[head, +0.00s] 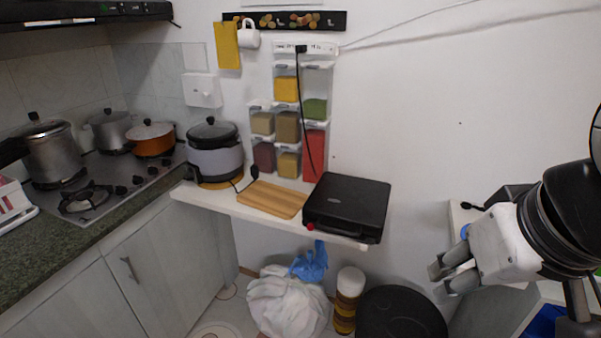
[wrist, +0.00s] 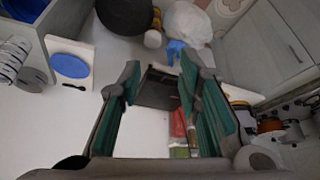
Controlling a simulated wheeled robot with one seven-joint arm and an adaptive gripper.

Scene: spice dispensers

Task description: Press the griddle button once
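The griddle (head: 346,205) is a black, closed, box-shaped appliance on the right end of a narrow white shelf in the head view. Its small red button (head: 310,226) is on the front left corner. My gripper (head: 447,276) is at the right of the head view, apart from the griddle and to its right. In the wrist view the two teal-padded fingers of my gripper (wrist: 160,72) are spread, with nothing between them. The dark griddle (wrist: 157,92) shows beyond and between the fingers. The red button cannot be made out there.
A wooden board (head: 272,199) and a rice cooker (head: 215,153) stand left of the griddle on the shelf. Spice dispensers (head: 288,128) hang on the wall behind. Below are a white bag (head: 287,303) and a black round bin (head: 402,313).

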